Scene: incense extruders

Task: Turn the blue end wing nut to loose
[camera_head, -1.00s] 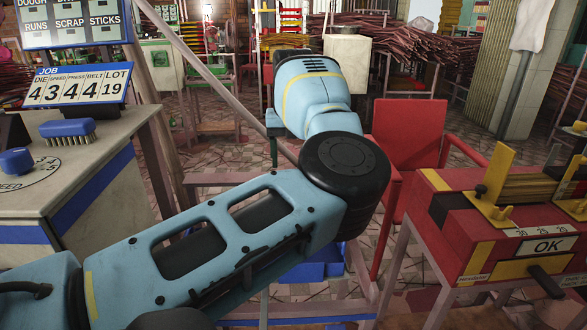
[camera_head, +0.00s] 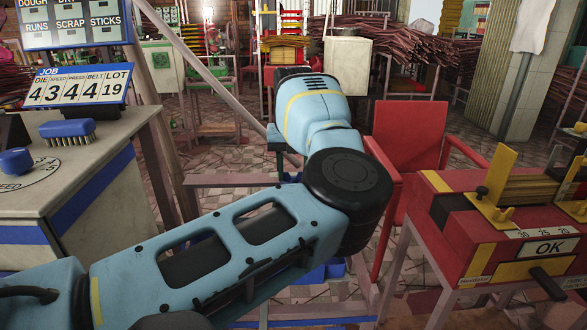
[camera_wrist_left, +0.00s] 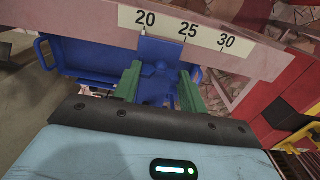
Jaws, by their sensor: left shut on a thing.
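In the left wrist view, my left gripper (camera_wrist_left: 160,88) has two green fingers that reach down onto blue parts below a white number scale (camera_wrist_left: 190,32). The fingers are shut on the blue end wing nut (camera_wrist_left: 158,76), which shows only in part between them. A blue block (camera_wrist_left: 160,48) stands at the scale, between the marks 20 and 25. In the head view, my blue left arm hides most of this place. Only a little of my left gripper (camera_head: 281,158) shows beside the wrist. My right gripper is in neither view.
A red machine (camera_head: 480,235) with an OK plate stands at the right. A red chair (camera_head: 410,140) is behind my arm. A counter (camera_head: 75,195) with a blue brush (camera_head: 68,130) is at the left. Blue trays (camera_wrist_left: 75,55) lie below the scale beam.

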